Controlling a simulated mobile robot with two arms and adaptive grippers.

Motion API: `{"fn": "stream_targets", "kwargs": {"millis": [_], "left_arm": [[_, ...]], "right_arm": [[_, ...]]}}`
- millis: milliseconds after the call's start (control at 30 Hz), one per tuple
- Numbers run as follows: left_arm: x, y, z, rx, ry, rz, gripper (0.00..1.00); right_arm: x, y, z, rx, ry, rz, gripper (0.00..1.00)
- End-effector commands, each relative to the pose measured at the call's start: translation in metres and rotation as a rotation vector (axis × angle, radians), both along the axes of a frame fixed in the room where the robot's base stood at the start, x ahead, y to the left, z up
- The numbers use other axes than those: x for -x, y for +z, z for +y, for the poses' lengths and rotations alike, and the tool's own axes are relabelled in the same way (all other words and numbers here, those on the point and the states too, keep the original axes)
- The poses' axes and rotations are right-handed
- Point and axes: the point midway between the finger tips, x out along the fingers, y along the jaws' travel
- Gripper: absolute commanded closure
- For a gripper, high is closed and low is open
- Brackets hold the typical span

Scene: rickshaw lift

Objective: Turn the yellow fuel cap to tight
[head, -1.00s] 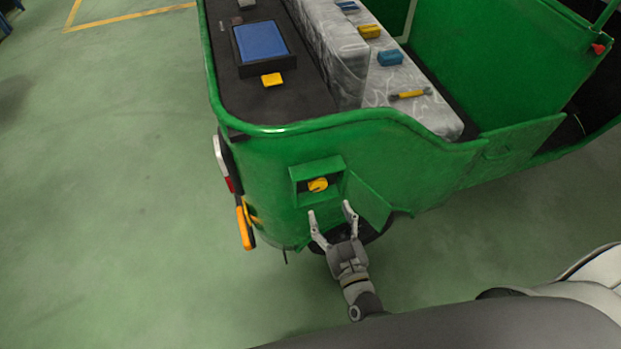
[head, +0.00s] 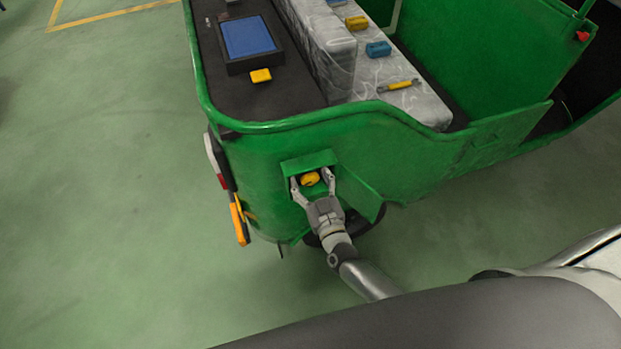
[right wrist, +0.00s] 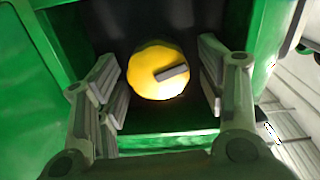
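The yellow fuel cap (head: 310,179) sits in a green recessed box on the rickshaw's side. In the right wrist view the cap (right wrist: 157,71) is round, with a grey bar on its face slanting up to the right. My right gripper (head: 311,182) is open, with one finger on each side of the cap. In the right wrist view the fingers of my right gripper (right wrist: 162,80) stand apart from the cap, with a gap on both sides. My left gripper is not in view.
The box's green flap (head: 358,192) hangs open on the right. The rickshaw's bed (head: 285,97) holds a blue tray (head: 248,38) and a yellow block (head: 261,76). An orange-yellow bar (head: 239,220) hangs at the rear corner. Green floor lies clear at left.

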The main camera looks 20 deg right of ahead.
Motion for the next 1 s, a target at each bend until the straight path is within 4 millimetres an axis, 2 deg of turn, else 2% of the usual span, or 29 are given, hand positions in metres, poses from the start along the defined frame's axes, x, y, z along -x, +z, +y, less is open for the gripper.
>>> {"fn": "stream_targets", "kwargs": {"millis": [33,300,367,667,1000], "left_arm": [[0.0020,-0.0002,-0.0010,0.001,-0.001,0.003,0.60],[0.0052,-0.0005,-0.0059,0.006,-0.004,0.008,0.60],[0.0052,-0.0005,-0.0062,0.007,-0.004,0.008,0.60],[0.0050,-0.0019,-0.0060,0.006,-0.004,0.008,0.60],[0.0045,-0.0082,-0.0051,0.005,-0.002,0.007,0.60]], "right_arm": [[0.0001,0.0000,0.0000,0.000,0.000,0.000,0.41],[0.0002,0.0001,0.0000,0.000,0.000,0.000,0.75],[0.0002,0.0001,0.0000,0.000,0.000,0.000,0.81],[0.0002,-0.0002,-0.0003,-0.043,0.000,0.001,0.81],[0.0001,-0.0012,-0.0020,-0.271,-0.001,0.009,0.81]]}}
